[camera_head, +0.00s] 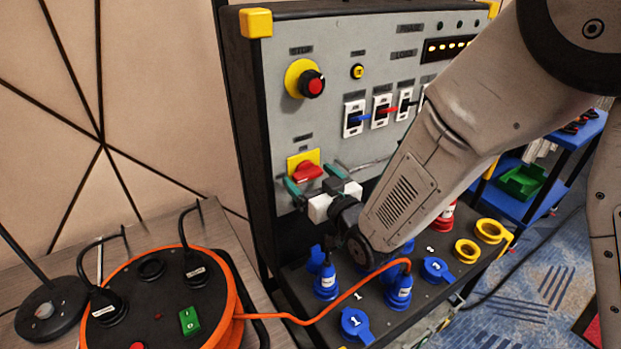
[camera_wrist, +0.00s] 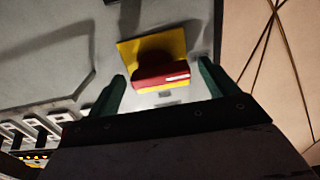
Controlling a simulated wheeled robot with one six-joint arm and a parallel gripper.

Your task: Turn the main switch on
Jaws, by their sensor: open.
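The main switch is a red rotary handle (camera_head: 308,172) on a yellow square plate, low on the left of the grey panel. In the wrist view the red handle (camera_wrist: 160,77) lies roughly crosswise, with a white mark at its right end. My gripper (camera_head: 312,178) is open at the switch. In the wrist view its two green fingers (camera_wrist: 162,72) stand wide apart, one on each side of the handle, with a gap to it on both sides. I cannot tell how deep the fingertips reach beside the handle.
Above are a red stop button (camera_head: 315,86) on a yellow ring and a row of white breakers (camera_head: 354,117). Below my arm are blue sockets and plugs (camera_head: 326,281). An orange cable reel (camera_head: 152,300) stands at the lower left. A blue shelf (camera_head: 530,190) stands right.

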